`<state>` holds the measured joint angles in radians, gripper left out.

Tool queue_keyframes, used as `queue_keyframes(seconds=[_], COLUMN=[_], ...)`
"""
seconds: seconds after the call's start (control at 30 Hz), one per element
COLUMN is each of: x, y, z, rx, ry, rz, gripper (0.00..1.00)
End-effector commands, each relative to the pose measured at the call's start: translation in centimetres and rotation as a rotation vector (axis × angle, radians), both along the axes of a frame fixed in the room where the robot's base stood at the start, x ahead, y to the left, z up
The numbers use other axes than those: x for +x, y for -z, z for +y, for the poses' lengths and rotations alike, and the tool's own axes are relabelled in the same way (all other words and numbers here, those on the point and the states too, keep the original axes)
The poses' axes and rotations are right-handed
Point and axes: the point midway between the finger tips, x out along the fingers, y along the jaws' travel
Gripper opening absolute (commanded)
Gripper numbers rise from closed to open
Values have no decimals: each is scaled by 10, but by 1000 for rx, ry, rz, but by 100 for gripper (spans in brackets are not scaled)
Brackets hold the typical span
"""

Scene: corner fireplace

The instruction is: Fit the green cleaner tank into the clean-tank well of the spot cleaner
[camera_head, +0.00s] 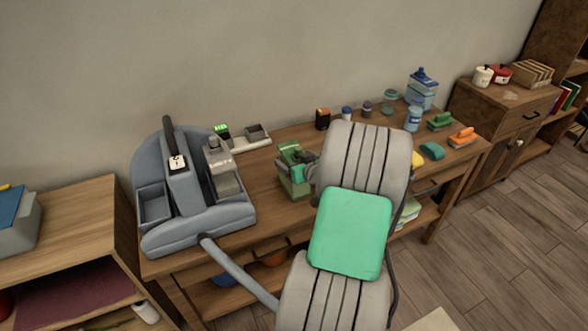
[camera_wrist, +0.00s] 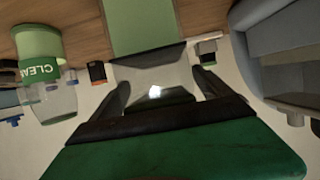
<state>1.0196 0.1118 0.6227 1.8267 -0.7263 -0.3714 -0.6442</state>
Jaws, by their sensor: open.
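The green tank (camera_head: 292,182) stands on the bench to the right of the spot cleaner (camera_head: 200,220). In the wrist view a clear block with a green part (camera_wrist: 145,28), which looks like this tank, lies ahead between my fingers. My gripper (camera_head: 307,168) is at the tank's upper right side; its fingers (camera_wrist: 160,82) are apart. Whether they touch the tank I cannot tell. The spot cleaner has an open, empty well (camera_head: 154,205) at its left and a grey tank labelled DIRTY (camera_head: 222,168) at its right. Part of the spot cleaner shows in the wrist view (camera_wrist: 265,35).
A small tray (camera_head: 257,135) and an orange-black box (camera_head: 322,118) stand behind. Blue bottles (camera_head: 422,92) and brushes (camera_head: 462,136) are at the right. A hose (camera_head: 240,270) hangs in front.

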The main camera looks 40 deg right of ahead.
Motion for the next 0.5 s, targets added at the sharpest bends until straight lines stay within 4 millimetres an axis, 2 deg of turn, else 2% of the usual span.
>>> queue_keyframes(seconds=[0.1,0.3,0.5], x=[11,11,10], y=[4,4,4], z=[-3,-3,-3], rx=[-1,-2,-2], ry=[0,1,1], rz=[-1,-1,-1], gripper=[89,88,72])
